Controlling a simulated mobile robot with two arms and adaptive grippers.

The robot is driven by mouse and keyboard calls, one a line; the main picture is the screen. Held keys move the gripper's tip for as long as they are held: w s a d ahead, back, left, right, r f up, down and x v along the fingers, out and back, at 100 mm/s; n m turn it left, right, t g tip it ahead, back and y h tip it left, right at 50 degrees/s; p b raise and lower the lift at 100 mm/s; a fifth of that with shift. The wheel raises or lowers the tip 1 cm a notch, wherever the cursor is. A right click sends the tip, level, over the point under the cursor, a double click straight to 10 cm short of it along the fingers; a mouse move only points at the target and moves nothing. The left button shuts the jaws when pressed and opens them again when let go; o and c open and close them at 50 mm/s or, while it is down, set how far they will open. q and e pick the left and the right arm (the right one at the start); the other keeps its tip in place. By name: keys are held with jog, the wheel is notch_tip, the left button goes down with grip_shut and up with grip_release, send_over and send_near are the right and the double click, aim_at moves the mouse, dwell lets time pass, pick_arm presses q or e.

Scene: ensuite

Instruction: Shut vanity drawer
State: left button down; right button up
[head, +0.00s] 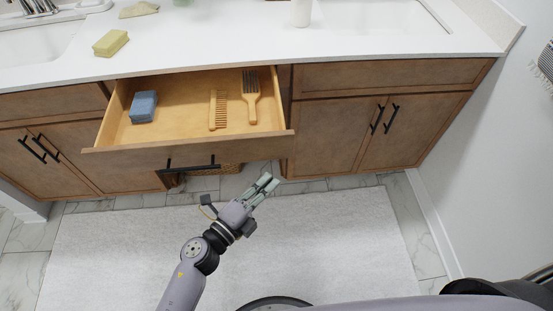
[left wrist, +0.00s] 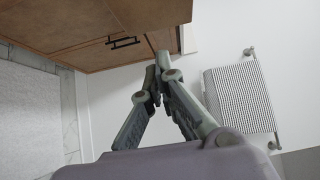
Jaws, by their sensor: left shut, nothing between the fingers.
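The vanity drawer (head: 180,147) stands open in the middle of the wooden vanity in the head view. It holds a blue block (head: 143,106), a wooden comb (head: 218,109) and a wooden brush (head: 251,96). A black bar handle (head: 192,166) is on its front. My left gripper (head: 270,183) is shut and empty, in front of and below the drawer front, to the right of the handle. In the left wrist view its fingers (left wrist: 157,80) meet at the tips. My right gripper is not in view.
The white countertop (head: 230,45) bears a yellow sponge (head: 111,43) and a white cup (head: 301,12). Cabinet doors (head: 330,135) flank the drawer. A pale rug (head: 330,235) covers the floor. A wall (head: 480,140) closes the right side. A striped towel (left wrist: 238,100) hangs in the left wrist view.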

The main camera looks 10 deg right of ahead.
aim_at(287, 149)
pick_arm(q)
jog(key=shift+w+d, duration=0.5)
jog(key=shift+w, duration=0.6)
jog(key=shift+w+d, duration=0.55)
jog(key=shift+w, duration=0.55)
jog(key=shift+w+d, duration=0.5)
jog(key=shift+w, duration=0.6)
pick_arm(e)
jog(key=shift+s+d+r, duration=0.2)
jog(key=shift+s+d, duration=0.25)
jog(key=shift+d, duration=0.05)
pick_arm(q)
jog(key=shift+w, duration=0.1)
